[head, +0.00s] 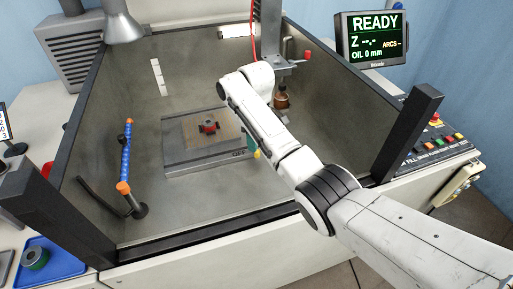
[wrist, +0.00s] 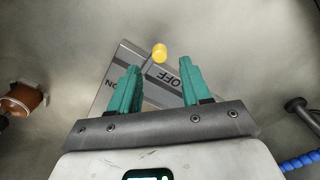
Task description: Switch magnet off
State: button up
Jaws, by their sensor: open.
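The magnet is a flat grey plate (head: 183,160) on the tank floor with a gridded top. In the wrist view its front face (wrist: 123,62) carries the marks ON at the left and OFF (wrist: 177,80) at the right. A thin lever with a yellow knob (wrist: 159,52) stands out from that face between the two marks. The knob also shows in the head view (head: 257,154). My gripper (wrist: 158,72) has green fingers, open and empty, on either side of the lever in the picture. Contact cannot be told. In the head view my arm hides most of the gripper.
A red and black part (head: 209,127) sits on the plate. A copper-coloured electrode (head: 281,98) hangs behind my arm. A blue hose (head: 128,150) stands at the left of the tank. The tank's dark front rim (head: 200,244) lies below my arm.

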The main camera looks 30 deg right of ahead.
notch_tip(320, 180, up, 6)
jog(key=shift+f, duration=0.15)
dwell(0.6)
